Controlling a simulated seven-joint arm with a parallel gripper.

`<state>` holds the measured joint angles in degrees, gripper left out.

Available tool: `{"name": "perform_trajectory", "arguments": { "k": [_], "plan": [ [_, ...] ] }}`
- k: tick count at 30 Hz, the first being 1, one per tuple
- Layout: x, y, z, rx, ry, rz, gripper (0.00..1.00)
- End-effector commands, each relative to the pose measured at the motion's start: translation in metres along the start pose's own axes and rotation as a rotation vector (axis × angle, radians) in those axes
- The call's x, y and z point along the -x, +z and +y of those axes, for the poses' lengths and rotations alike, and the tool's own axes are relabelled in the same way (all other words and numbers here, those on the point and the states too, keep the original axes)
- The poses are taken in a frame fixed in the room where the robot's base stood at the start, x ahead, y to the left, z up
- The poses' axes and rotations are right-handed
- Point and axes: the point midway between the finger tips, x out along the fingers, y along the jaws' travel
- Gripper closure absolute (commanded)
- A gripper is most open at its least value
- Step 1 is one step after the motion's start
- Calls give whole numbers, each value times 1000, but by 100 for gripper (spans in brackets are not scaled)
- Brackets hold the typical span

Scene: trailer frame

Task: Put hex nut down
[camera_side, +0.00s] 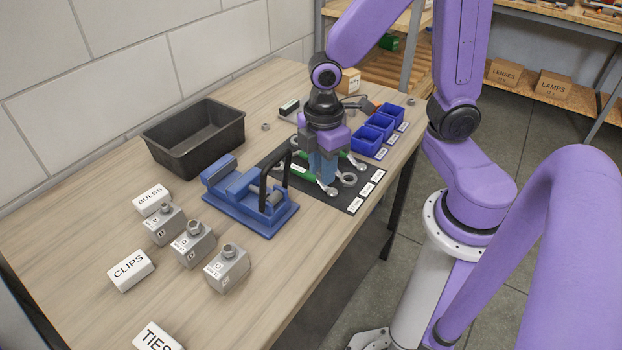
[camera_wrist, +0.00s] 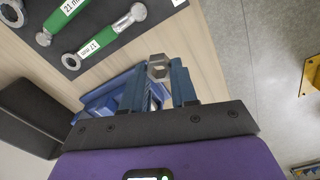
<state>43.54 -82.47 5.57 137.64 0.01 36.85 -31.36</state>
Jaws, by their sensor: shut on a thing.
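A grey metal hex nut (camera_wrist: 158,67) with an open hole shows in the wrist view, held between the tips of my two blue fingers. My gripper (camera_wrist: 158,72) is shut on it. In the side view my gripper (camera_side: 325,178) points down over the black mat (camera_side: 341,196) with the green-handled wrenches. The held nut cannot be made out for certain in that view. In the wrist view, two green-handled wrenches (camera_wrist: 104,36), one marked 17 mm and one 21 mm, lie at the upper left, apart from the nut.
A blue vise (camera_side: 246,194) with a dark handle stands left of the mat. Behind it is an empty black bin (camera_side: 195,138). Labelled blue bins (camera_side: 380,125) line the right edge. Grey blocks (camera_side: 227,269) with nut-like tops stand in front. Bare wood lies at the left.

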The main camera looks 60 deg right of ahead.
Motion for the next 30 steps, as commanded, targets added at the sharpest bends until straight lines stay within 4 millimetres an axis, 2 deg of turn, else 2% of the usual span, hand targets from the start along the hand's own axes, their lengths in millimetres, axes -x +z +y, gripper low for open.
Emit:
{"name": "perform_trajectory", "arguments": {
  "k": [5,12,16,23,26,30],
  "plan": [
    [-9,13,40,-326,-1,-1,100],
    [-26,48,98,-835,-1,-1,100],
    [-33,67,119,-1043,-1,0,100],
    [-39,84,136,-1217,0,2,100],
    [-34,80,139,-1231,2,4,100],
    [-19,63,143,-1227,3,6,100]
  ]
}}
